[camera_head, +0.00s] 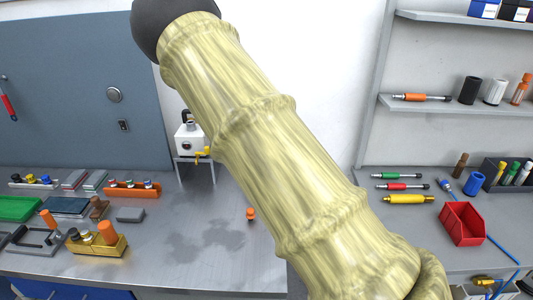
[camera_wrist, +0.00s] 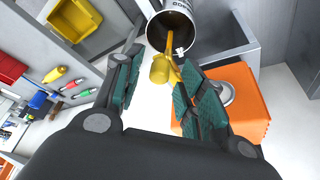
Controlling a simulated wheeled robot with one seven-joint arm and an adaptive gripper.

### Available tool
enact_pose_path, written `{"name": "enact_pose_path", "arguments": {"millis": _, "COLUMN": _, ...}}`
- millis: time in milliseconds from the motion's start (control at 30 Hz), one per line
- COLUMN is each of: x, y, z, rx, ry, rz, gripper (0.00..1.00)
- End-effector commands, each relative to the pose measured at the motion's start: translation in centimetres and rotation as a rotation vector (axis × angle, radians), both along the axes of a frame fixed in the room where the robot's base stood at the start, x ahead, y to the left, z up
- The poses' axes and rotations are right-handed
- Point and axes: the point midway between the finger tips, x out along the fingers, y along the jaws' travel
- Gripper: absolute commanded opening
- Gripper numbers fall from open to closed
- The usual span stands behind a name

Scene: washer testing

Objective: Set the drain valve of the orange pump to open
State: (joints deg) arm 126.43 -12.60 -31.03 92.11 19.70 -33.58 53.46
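The orange pump (camera_wrist: 238,98) shows in the wrist view as an orange block right of my gripper, partly behind the right finger. A yellow valve lever (camera_wrist: 163,70) stands in front of a pale cylinder with dark lettering and a dark open end (camera_wrist: 178,22). My gripper (camera_wrist: 157,66) is open, with its two green-padded fingers on either side of the lever. I cannot tell whether either finger touches it. No orange pump can be made out in the head view, where my arm covers the middle and my gripper is out of sight.
In the head view, a white device with a yellow tap (camera_head: 188,138) stands on a small stand at the back. A small orange part (camera_head: 250,213) lies on the bench. A red bin (camera_head: 462,224) and several screwdrivers lie to the right. A grey-walled container (camera_wrist: 235,45) shows behind the cylinder.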

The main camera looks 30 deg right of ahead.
Motion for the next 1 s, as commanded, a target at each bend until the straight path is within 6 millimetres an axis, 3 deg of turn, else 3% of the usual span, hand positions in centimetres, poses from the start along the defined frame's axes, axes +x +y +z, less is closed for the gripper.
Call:
{"name": "enact_pose_path", "arguments": {"millis": 167, "x": -0.1, "y": 0.5, "z": 1.2, "rx": 0.000, "ry": -0.001, "rz": 0.000, "gripper": 0.40}}
{"name": "enact_pose_path", "arguments": {"millis": 700, "x": -0.8, "y": 3.8, "z": 9.4, "rx": -0.001, "ry": -0.002, "rz": 0.001, "gripper": 0.40}}
{"name": "enact_pose_path", "arguments": {"millis": 1000, "x": -0.9, "y": 4.5, "z": 11.0, "rx": 0.000, "ry": 0.000, "rz": 0.001, "gripper": 0.40}}
